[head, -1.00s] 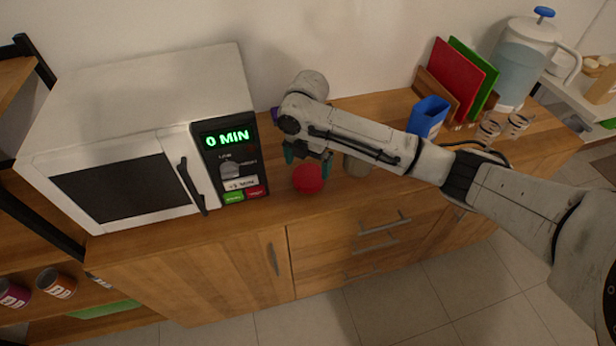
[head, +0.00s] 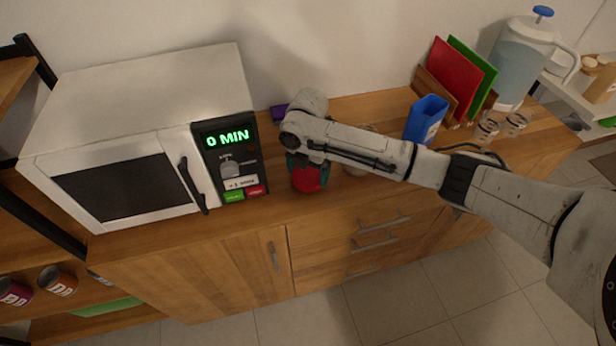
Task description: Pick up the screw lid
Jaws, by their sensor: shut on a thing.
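A round red thing, which looks like the screw lid (head: 306,181), is on the wooden counter just right of the microwave. My gripper (head: 308,172) points down over it, with its teal fingers on either side of the red. The gripper is shut on it. The gripper hides the upper part of the lid, and I cannot tell whether anything is under it. A pale jar-like thing (head: 354,168) stands just to the right, mostly hidden behind my arm.
The white microwave (head: 140,85) stands close on the left. A purple thing (head: 278,113) lies behind my gripper. A blue container (head: 427,119), red and green boards (head: 456,78), small glasses and a pitcher (head: 524,62) stand to the right. The counter's front edge is near.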

